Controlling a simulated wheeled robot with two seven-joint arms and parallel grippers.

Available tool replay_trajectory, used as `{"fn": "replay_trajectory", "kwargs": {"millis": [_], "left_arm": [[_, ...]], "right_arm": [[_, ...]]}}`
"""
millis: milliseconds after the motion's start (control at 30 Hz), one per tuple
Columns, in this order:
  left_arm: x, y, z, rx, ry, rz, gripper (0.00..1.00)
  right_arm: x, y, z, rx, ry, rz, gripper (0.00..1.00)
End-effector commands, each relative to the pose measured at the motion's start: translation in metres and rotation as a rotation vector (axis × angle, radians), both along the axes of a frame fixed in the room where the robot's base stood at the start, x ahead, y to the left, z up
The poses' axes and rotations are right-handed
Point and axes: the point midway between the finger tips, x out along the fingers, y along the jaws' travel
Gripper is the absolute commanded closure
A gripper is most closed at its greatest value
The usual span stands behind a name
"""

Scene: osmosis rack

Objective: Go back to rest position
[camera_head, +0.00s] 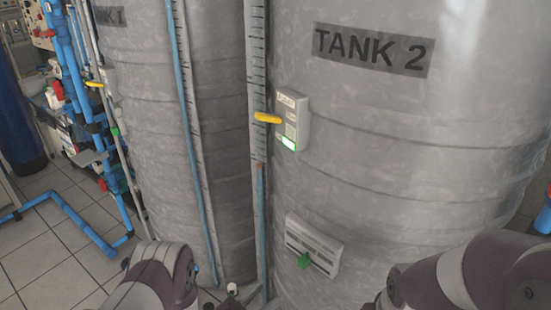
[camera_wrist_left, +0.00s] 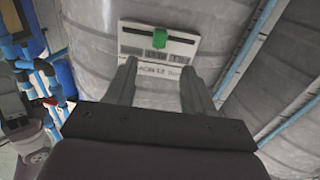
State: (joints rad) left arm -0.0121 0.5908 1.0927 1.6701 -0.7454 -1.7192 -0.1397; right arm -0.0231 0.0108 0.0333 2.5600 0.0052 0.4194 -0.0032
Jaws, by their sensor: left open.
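My left gripper (camera_wrist_left: 158,68) shows in the left wrist view with its two dark fingers apart and nothing between them. Just beyond the fingertips is a pale panel with a green knob (camera_wrist_left: 159,38) on a grey tank wall; the knob appears apart from the fingers. In the head view, a section of my left arm (camera_head: 160,275) rises at the lower left and my right arm (camera_head: 460,275) at the lower right. I cannot make out the left gripper's fingers there, and the right gripper is not seen in either view.
Tank 2 (camera_head: 400,120) fills the right of the head view, with a lower panel with a green knob (camera_head: 303,260) and a box with a yellow handle (camera_head: 268,118). Tank 1 (camera_head: 185,160) stands left. Blue pipes (camera_head: 75,215) run at the left above open tiled floor (camera_head: 45,255).

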Motion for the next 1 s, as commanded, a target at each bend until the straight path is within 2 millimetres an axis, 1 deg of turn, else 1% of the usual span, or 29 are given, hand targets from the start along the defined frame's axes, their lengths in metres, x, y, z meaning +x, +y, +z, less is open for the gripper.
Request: {"fn": "replay_trajectory", "kwargs": {"millis": [67, 133, 167, 200, 233, 267, 300, 333, 367, 400, 433, 467, 500, 567, 600, 633, 667, 700, 733, 800, 833, 933, 1000], "left_arm": [[-0.001, 0.000, -0.014, 0.042, 0.055, -0.003, 0.47], [-0.008, 0.005, -0.047, 0.138, 0.193, 0.011, 0.47], [-0.013, 0.011, -0.065, 0.196, 0.278, 0.024, 0.47], [-0.019, 0.021, -0.085, 0.281, 0.394, 0.050, 0.47], [-0.022, 0.032, -0.094, 0.347, 0.483, 0.075, 0.47], [-0.026, 0.044, -0.098, 0.411, 0.570, 0.104, 0.47], [-0.032, 0.061, -0.096, 0.490, 0.685, 0.148, 0.47], [-0.037, 0.074, -0.091, 0.541, 0.770, 0.184, 0.47], [-0.045, 0.087, -0.082, 0.587, 0.854, 0.222, 0.47], [-0.056, 0.103, -0.064, 0.638, 0.966, 0.275, 0.47], [-0.066, 0.114, -0.047, 0.669, 1.050, 0.314, 0.47], [-0.077, 0.123, -0.027, 0.692, 1.131, 0.353, 0.47], [-0.093, 0.133, 0.004, 0.709, 1.237, 0.405, 0.47], [-0.118, 0.141, 0.050, 0.709, 1.370, 0.466, 0.47], [-0.133, 0.142, 0.079, 0.697, 1.436, 0.497, 0.47], [-0.142, 0.142, 0.100, 0.681, 1.472, 0.515, 0.47], [-0.149, 0.141, 0.120, 0.663, 1.497, 0.531, 0.47], [-0.154, 0.139, 0.145, 0.635, 1.506, 0.548, 0.47], [-0.155, 0.138, 0.162, 0.612, 1.495, 0.559, 0.47], [-0.146, 0.136, 0.188, 0.572, 1.429, 0.580, 0.47], [-0.142, 0.136, 0.196, 0.564, 1.406, 0.584, 0.47], [-0.135, 0.136, 0.210, 0.549, 1.366, 0.590, 0.47], [-0.135, 0.136, 0.210, 0.551, 1.364, 0.590, 0.47]], "right_arm": [[0.000, 0.000, 0.000, 0.000, 0.000, 0.000, 0.61], [0.000, 0.000, 0.000, 0.000, 0.000, 0.000, 0.61], [0.000, 0.000, 0.000, 0.000, 0.000, 0.000, 0.61], [0.000, 0.000, 0.000, 0.000, 0.000, 0.000, 0.61], [0.000, 0.000, 0.002, 0.000, 0.000, 0.000, 0.61], [0.000, 0.000, 0.006, 0.000, 0.000, 0.000, 0.61], [0.000, 0.000, 0.012, 0.000, 0.000, 0.000, 0.61], [0.000, 0.000, 0.017, 0.000, 0.000, 0.000, 0.61], [0.000, 0.000, 0.022, 0.000, 0.000, 0.000, 0.61], [0.000, 0.000, 0.030, 0.000, 0.000, 0.000, 0.61], [0.000, 0.000, 0.037, 0.000, 0.000, 0.000, 0.61], [0.000, 0.000, 0.044, 0.000, 0.000, 0.000, 0.61], [0.000, 0.000, 0.054, 0.000, 0.000, 0.000, 0.61], [0.000, 0.000, 0.068, 0.000, 0.000, 0.000, 0.61], [0.000, 0.000, 0.076, 0.000, -0.001, 0.000, 0.61], [0.000, 0.000, 0.083, 0.000, 0.000, 0.000, 0.61], [0.000, 0.000, 0.089, 0.000, 0.000, 0.000, 0.61], [0.000, 0.000, 0.098, 0.000, 0.000, 0.000, 0.61], [0.000, 0.000, 0.103, 0.000, 0.000, 0.000, 0.61], [0.000, 0.000, 0.111, 0.000, 0.000, 0.000, 0.61], [0.000, 0.000, 0.113, 0.000, 0.000, 0.000, 0.61], [0.000, 0.000, 0.118, 0.000, 0.000, 0.000, 0.61], [0.000, 0.000, 0.118, 0.000, 0.000, 0.000, 0.61]]}}
